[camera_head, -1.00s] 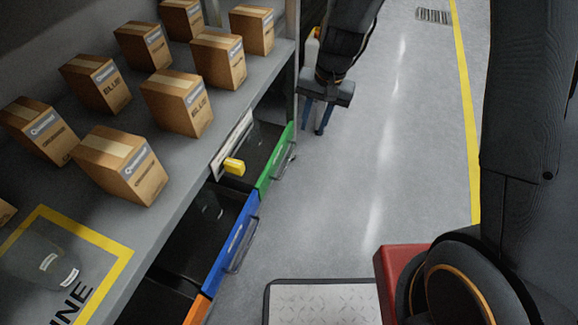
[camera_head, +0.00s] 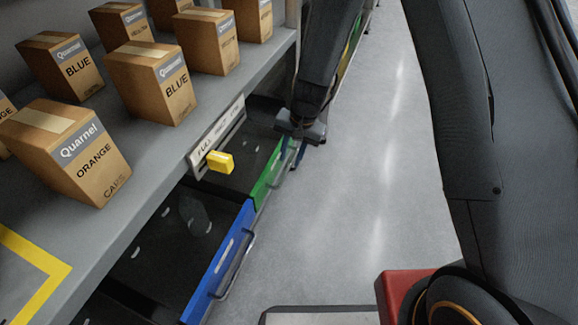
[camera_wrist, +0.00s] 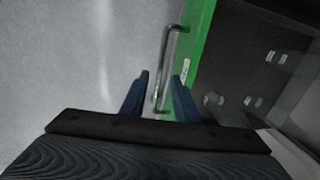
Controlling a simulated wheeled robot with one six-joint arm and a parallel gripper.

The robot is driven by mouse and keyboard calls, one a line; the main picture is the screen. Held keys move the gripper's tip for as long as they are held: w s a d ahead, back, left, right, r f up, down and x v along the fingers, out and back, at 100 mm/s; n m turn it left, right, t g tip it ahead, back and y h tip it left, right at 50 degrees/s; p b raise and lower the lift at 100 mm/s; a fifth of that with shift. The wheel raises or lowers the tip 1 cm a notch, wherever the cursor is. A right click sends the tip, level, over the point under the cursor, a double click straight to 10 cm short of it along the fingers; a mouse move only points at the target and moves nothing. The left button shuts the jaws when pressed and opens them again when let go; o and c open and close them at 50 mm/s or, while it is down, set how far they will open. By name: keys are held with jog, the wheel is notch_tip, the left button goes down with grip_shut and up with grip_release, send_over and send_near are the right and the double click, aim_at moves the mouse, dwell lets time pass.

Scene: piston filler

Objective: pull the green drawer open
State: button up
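The green drawer (camera_head: 267,181) stands partly out from under the shelf, its dark inside showing. In the wrist view its green front (camera_wrist: 199,45) runs down the middle, with the dark inside to the right. Its grey bar handle (camera_wrist: 168,60) passes between the two blue fingers of my gripper (camera_wrist: 160,76). The fingers are apart, one on each side of the bar, and look not closed on it. In the head view my gripper (camera_head: 296,152) is at the outer side of the green front, where my arm partly hides the drawer's far end.
The blue drawer (camera_head: 221,262), also pulled out, is nearer than the green one. A yellow block (camera_head: 220,161) sits on a labelled plate (camera_head: 217,136) at the shelf edge. Several cardboard boxes (camera_head: 76,148) stand on the shelf (camera_head: 150,172). The floor (camera_head: 345,210) to the right is clear.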

aim_at(288, 170)
jog(key=f, duration=0.1)
jog(key=f+b, duration=0.1)
jog(key=f, duration=0.2)
jog(key=shift+w+a+b, duration=0.15)
jog(key=shift+a+b, duration=0.15)
grip_shut()
